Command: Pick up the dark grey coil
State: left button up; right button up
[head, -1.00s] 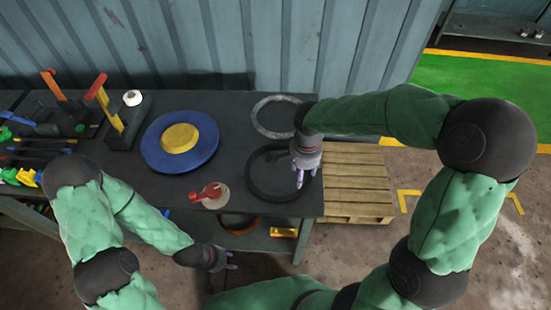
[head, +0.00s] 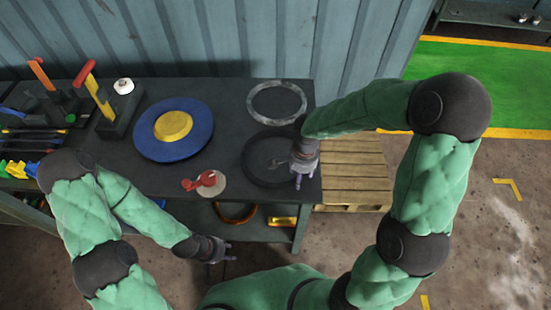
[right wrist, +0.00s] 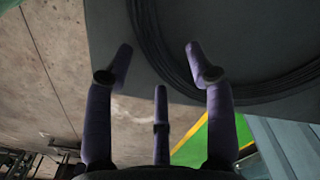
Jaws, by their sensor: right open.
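The dark grey coil (head: 247,160) lies flat on the dark workbench (head: 222,130), near its right end. My right gripper (head: 298,182) is over the coil's right front edge, fingers pointing down, open and empty. In the right wrist view the coil (right wrist: 165,62) curves across the top, and the open fingers (right wrist: 158,62) overlap its strands in the picture. I cannot tell whether they touch it. My left gripper (head: 228,251) is in front of the bench, apart from the coil, its fingers spread and empty.
A lighter grey ring (head: 254,112) lies behind the coil. A blue disc (head: 148,143) with a yellow centre and a red-handled item (head: 205,181) are to the left. A wooden pallet (head: 355,165) stands right of the bench. A brown ring (head: 235,220) lies on the lower shelf.

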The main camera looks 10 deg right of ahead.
jog(key=shift+f, duration=0.15)
grip_shut()
jog(key=shift+w, duration=0.1)
jog(key=shift+r, duration=0.35)
jog(key=r+p, duration=0.1)
jog(key=r, duration=0.2)
jog(key=shift+s+r, duration=0.15)
jog(key=shift+s, duration=0.05)
jog(key=s+r+p, duration=0.1)
jog(key=s+r, duration=0.3)
jog(key=s, duration=0.2)
jog(key=s+a+r+p, duration=0.1)
jog(key=s+r+p, duration=0.1)
jog(key=s+r, duration=0.3)
jog(key=shift+s+a, duration=0.2)
jog(key=shift+s, duration=1.05)
